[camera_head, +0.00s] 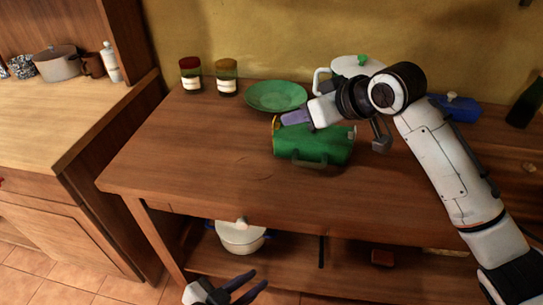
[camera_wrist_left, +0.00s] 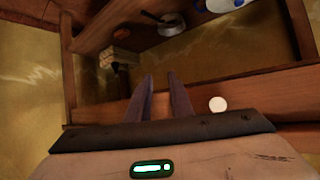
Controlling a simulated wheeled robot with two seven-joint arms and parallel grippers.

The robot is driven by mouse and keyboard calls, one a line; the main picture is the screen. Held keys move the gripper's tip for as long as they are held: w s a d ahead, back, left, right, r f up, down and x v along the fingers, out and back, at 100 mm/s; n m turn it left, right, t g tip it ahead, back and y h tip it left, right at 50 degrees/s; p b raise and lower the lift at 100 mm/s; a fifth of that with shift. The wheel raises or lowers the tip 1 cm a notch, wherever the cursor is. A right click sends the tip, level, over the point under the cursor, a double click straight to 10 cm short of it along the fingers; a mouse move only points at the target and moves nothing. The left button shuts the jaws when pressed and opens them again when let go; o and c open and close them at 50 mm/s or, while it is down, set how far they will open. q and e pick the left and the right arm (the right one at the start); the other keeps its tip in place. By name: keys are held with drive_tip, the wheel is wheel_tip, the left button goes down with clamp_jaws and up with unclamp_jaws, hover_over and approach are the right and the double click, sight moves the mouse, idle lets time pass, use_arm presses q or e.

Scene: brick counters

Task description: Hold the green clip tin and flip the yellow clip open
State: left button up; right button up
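The green clip tin (camera_head: 318,145) sits on the wooden counter, with a handle on its front side. A thin yellow part, perhaps the clip, shows at its left end (camera_head: 276,124); whether it is open is too small to tell. My right gripper (camera_head: 294,117) is over the tin's upper left edge, its purple fingers pointing left. I cannot tell whether they touch the tin or how far apart they are. My left gripper (camera_head: 247,287) is low in front of the counter, away from the tin. Its fingers are apart and empty, also in the left wrist view (camera_wrist_left: 165,85).
A green plate (camera_head: 275,96) lies behind the tin, with two jars (camera_head: 227,79) to its left. A white pot (camera_head: 357,67) and blue container (camera_head: 458,109) stand behind my right arm. A lidded pot (camera_head: 241,238) is on the lower shelf. The counter's left part is clear.

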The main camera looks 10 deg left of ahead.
sight(307, 165)
use_arm(q)
drive_tip(key=w+d+r+m+g+h, duration=0.1)
drive_tip(key=w+d+r+m+h, duration=0.25)
drive_tip(key=r+m, duration=0.4)
drive_tip(key=w+d+r+m+g+h, duration=0.1)
drive_tip(key=w+d+r+m+h, duration=0.1)
drive_tip(key=d+r+m+h, duration=0.5)
drive_tip(key=w+a+r+y, duration=0.2)
drive_tip(key=w+a, duration=0.1)
drive_tip(key=w+a+r+m+y, duration=0.1)
drive_tip(key=w+a+r+y, duration=0.1)
drive_tip(key=w+a+r, duration=0.1)
drive_tip(key=w+a+r+m+y, duration=0.1)
drive_tip(key=w+a+r+y, duration=0.1)
drive_tip(key=w+a, duration=0.1)
drive_tip(key=shift+w+a+r, duration=0.15)
drive_tip(key=shift+w+a, duration=0.1)
drive_tip(key=shift+w, duration=0.6)
drive_tip(key=x, duration=1)
drive_tip(key=shift+w+d, duration=0.1)
